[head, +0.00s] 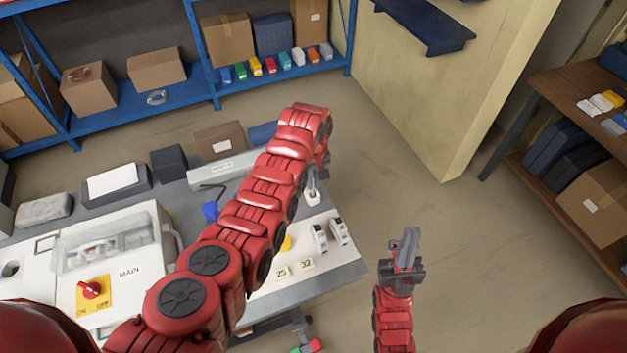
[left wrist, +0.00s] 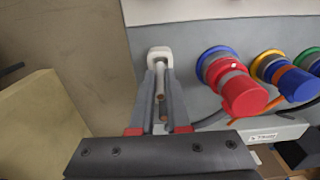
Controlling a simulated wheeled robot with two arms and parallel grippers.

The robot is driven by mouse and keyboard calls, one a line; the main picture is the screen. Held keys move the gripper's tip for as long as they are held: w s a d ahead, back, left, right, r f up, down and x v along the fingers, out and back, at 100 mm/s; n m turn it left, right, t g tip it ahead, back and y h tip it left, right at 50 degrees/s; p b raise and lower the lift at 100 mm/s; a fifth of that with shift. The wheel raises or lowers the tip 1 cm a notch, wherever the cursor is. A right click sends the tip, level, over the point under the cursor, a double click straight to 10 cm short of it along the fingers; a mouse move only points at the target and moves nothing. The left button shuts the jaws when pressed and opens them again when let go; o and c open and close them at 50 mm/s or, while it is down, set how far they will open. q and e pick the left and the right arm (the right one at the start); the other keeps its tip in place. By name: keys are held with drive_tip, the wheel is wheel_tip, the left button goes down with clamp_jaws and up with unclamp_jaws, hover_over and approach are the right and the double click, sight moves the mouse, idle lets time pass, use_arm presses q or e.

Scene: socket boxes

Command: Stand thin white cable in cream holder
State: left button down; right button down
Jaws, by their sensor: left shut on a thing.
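The cream holder (left wrist: 159,53) stands near the edge of the grey-white bench top in the left wrist view. In the head view it shows as a small pale piece (head: 313,198) below my left gripper (head: 314,172). In the left wrist view my left gripper (left wrist: 162,80) is shut on the thin white cable (left wrist: 160,82), whose brownish end points toward the palm. The cable's far end meets the holder in this view; I cannot tell how deep it sits. My right gripper (head: 409,236) is off the bench to the right, its fingers together and empty.
Red and blue plugs (left wrist: 243,95) (left wrist: 297,84) sit in sockets right of the holder. Two pale socket devices (head: 320,236) (head: 338,231) lie on the bench. A MAIN switch box (head: 125,240) is at left. Open floor lies right of the bench.

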use_arm(q)
drive_tip(key=shift+f, duration=0.45)
drive_tip(key=shift+f+b, duration=0.2)
drive_tip(key=shift+b, duration=0.15)
drive_tip(key=shift+f+b, duration=0.7)
drive_tip(key=shift+f, duration=0.15)
drive_tip(key=c, duration=0.8)
unclamp_jaws()
drive_tip(key=shift+r, duration=0.1)
